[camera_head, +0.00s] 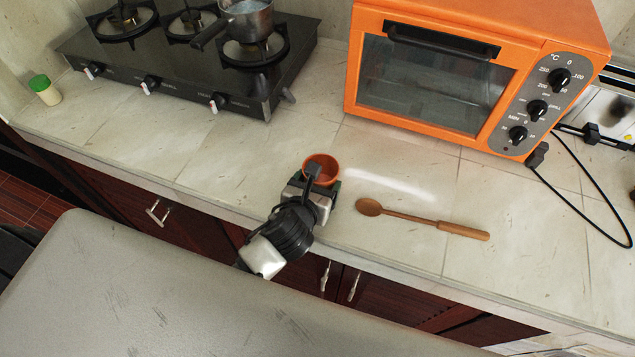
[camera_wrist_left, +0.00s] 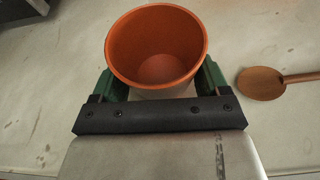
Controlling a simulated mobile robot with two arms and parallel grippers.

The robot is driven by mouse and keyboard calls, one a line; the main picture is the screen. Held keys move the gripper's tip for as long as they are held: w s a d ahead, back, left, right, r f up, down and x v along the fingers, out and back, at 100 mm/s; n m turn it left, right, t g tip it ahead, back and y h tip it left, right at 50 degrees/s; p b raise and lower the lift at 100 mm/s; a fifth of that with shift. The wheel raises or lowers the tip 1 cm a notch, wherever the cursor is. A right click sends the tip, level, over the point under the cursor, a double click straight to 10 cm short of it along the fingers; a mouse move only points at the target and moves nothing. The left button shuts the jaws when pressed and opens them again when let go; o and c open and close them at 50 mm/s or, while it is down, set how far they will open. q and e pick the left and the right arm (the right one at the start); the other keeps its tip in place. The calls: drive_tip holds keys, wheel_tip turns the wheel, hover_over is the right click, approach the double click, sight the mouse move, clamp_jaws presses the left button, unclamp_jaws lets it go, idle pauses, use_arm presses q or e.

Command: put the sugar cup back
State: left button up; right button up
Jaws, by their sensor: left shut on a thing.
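The sugar cup (camera_head: 321,163) is a small orange-brown cup near the counter's front edge, left of a wooden spoon. In the left wrist view the cup (camera_wrist_left: 157,45) stands upright between the green fingers and looks empty inside. My left gripper (camera_head: 323,184) is shut on the cup, one finger on each side. The gripper body hides the cup's lower part in the head view, so I cannot tell whether its base touches the counter. My right gripper is not in view.
The wooden spoon (camera_head: 425,220) lies just right of the cup; it also shows in the left wrist view (camera_wrist_left: 262,83). An orange oven (camera_head: 450,75) stands behind. A gas stove (camera_head: 190,60) with a pot (camera_head: 247,20) and a green-lidded jar (camera_head: 45,90) are at left. Counter left of the cup is clear.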

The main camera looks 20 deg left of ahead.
use_arm(q)
drive_tip(key=shift+f, duration=0.1)
drive_tip(key=o, duration=1)
drive_tip(key=v, duration=1.2)
